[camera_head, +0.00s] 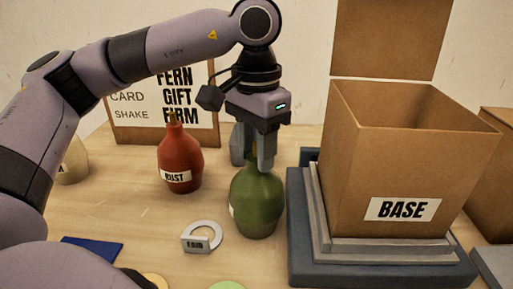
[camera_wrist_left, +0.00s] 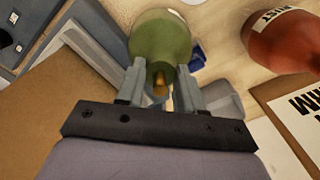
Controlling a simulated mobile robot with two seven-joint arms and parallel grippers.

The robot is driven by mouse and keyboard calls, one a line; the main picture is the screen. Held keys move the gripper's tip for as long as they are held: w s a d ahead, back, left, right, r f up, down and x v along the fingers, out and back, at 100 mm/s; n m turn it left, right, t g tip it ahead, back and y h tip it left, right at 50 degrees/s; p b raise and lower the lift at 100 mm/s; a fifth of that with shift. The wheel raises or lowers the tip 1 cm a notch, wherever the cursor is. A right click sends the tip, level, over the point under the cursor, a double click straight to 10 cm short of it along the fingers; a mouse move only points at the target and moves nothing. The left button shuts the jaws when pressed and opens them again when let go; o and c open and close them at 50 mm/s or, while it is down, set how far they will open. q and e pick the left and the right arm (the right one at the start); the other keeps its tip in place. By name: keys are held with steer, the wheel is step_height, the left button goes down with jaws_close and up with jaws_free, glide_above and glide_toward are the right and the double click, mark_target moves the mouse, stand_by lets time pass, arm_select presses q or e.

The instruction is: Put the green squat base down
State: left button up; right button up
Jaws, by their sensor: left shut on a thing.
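The green squat base (camera_head: 257,205) is a rounded bottle-like body with a narrow neck, upright between the red base and the BASE box. My left gripper (camera_head: 258,160) comes down from above and is shut on its neck. The left wrist view shows the green body (camera_wrist_left: 160,40) beyond the fingers (camera_wrist_left: 160,82), with a brass-coloured tip between them. Whether its underside touches the table cannot be told. A white label on its left side is mostly turned away. My right gripper is not in view.
The red RUST base (camera_head: 181,150) stands to the left. A FAIR tag with a white ring (camera_head: 196,243) lies in front. The open BASE box (camera_head: 400,170) sits on stacked grey and blue trays (camera_head: 303,235) close on the right. A word board (camera_head: 130,136) stands behind.

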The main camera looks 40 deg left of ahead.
arm_select(q)
steer(key=shift+f, duration=0.1)
steer(key=o, duration=1.1)
steer(key=shift+c, duration=0.2)
